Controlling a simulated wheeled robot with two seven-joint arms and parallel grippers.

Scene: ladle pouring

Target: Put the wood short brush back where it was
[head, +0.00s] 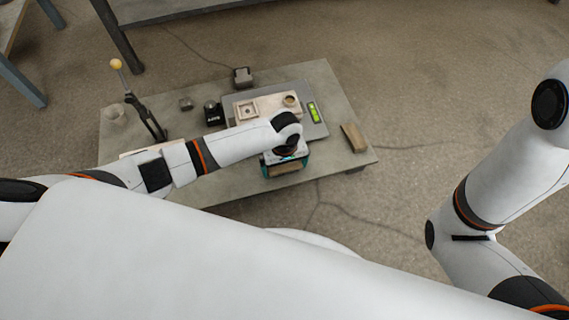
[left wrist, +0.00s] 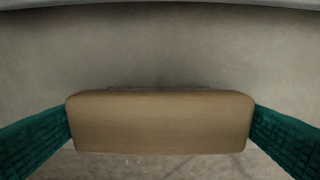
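The wood short brush (left wrist: 160,122) is a plain tan wooden block with rounded corners, seen in the left wrist view. A dark strip, perhaps bristles, shows along its far edge. The teal fingers of my left gripper (left wrist: 160,125) press on its two ends. In the head view my left gripper (head: 286,167) is near the front edge of the table, with the brush (head: 285,170) between its fingers. Its height above the table is hard to tell. My right arm is at the right, but its gripper is out of view.
The low grey table (head: 225,183) holds a grey mat (head: 312,127) with a pale wooden fixture (head: 265,106) and a green level (head: 313,112). A wooden block (head: 354,137) lies at the right.

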